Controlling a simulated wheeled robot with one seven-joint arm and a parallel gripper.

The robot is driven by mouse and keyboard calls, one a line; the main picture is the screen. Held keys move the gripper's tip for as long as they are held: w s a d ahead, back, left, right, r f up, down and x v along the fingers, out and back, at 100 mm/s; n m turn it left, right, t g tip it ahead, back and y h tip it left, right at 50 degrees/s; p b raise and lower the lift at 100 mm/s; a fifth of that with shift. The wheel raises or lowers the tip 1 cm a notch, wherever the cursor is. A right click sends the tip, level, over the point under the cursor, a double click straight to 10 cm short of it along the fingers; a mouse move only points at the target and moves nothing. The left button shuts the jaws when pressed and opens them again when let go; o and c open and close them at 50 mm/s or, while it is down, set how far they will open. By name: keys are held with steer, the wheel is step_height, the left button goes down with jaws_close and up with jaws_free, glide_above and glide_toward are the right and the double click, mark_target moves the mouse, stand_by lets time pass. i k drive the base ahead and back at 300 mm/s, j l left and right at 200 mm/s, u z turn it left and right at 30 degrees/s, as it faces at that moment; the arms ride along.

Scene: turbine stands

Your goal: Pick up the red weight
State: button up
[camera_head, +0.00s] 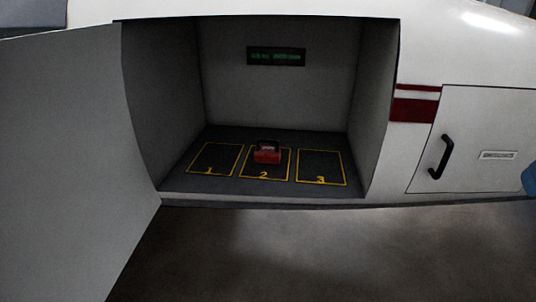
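The red weight (267,155) is a small red block with a dark part on top, which looks like a handle. It sits inside an open compartment (300,199), on the dark floor, within the yellow-outlined square marked 2. My gripper is not in view.
Squares 1 (214,158) and 3 (321,167) are empty. The open door (70,160) stands at the left of the compartment. A display (276,56) with green text is on the back wall. A closed panel (475,140) with a black handle (441,157) is at the right.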

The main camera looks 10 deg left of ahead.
mark_target(264, 153)
steer(key=i, duration=0.15)
steer(key=i+u, duration=0.5)
steer(key=u, duration=0.25)
steer(key=i+u, duration=0.1)
steer(key=u, duration=0.35)
steer(key=i+u, duration=0.15)
steer(key=u, duration=0.3)
steer(key=i, duration=0.25)
